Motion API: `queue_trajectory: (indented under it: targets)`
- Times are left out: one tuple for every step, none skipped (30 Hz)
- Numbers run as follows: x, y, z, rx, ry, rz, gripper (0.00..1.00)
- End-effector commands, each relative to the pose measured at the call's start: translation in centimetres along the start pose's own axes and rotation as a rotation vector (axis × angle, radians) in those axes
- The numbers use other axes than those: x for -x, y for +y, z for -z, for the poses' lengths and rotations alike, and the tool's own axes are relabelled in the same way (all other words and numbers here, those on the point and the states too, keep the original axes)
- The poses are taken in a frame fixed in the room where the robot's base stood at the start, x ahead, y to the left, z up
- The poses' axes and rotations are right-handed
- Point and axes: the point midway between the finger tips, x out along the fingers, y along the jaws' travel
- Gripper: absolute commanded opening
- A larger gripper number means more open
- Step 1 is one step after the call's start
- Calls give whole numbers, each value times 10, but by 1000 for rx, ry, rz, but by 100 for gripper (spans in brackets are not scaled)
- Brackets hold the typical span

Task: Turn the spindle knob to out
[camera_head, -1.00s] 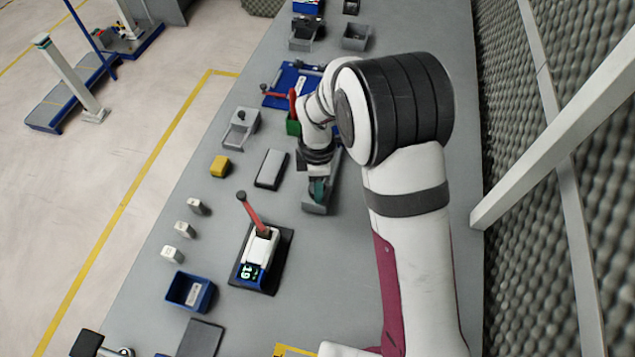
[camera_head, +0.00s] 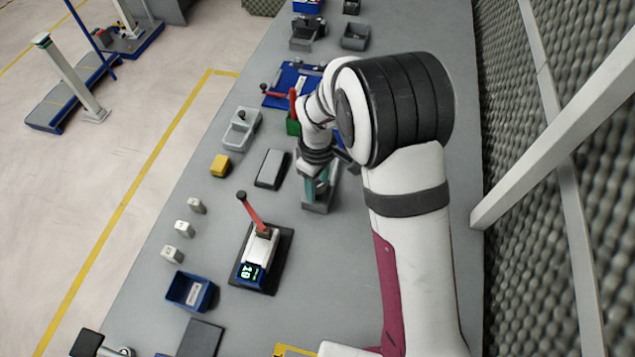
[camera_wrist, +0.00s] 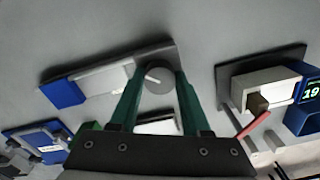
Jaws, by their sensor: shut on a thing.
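The spindle knob (camera_wrist: 156,97) is a round grey disc with a pale pointer line, seen in the wrist view on a long fixture (camera_wrist: 102,78) with a white panel, a blue end and a dark base. My gripper (camera_wrist: 160,74) has green fingers, one on each side of the knob, shut on it. The pointer slants across the knob's upper face. Any markings around the knob are too small to read. In the head view my gripper (camera_head: 318,190) is low over the fixture (camera_head: 318,209), and my arm hides the knob and much of the fixture.
A device with a red lever (camera_head: 252,213) and a lit display stands at the front left; it is at the right in the wrist view (camera_wrist: 262,85). A grey box (camera_head: 271,168) and yellow block (camera_head: 220,165) lie left of my gripper. A blue bin (camera_head: 190,291) is nearer.

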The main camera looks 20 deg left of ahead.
Motion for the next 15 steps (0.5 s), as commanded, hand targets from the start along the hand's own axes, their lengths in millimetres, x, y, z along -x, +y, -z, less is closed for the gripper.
queue_trajectory:
  targets:
    - [0, 0, 0, -41, 0, -1, 0]
    - [0, 0, 0, -69, 0, -1, 0]
    - [0, 0, 0, -108, 0, -1, 0]
    - [0, 0, 0, -136, 0, -1, 0]
    - [0, 0, 0, -164, 0, -1, 0]
    - [0, 0, 0, -203, 0, -1, 0]
    - [0, 0, 0, -231, 0, 0, 0]
    - [0, 0, 0, -259, 0, 0, 0]
    - [0, 0, 0, -298, 0, 0, 0]
    - [0, 0, 0, -326, 0, 0, 0]
    - [0, 0, 0, -354, 0, 0, 0]
    - [0, 0, 0, -393, 0, 0, 0]
    - [0, 0, 0, -421, 0, 0, 0]
    - [0, 0, 0, -450, -1, 0, 0]
    - [0, 0, 0, -488, -1, 0, 0]
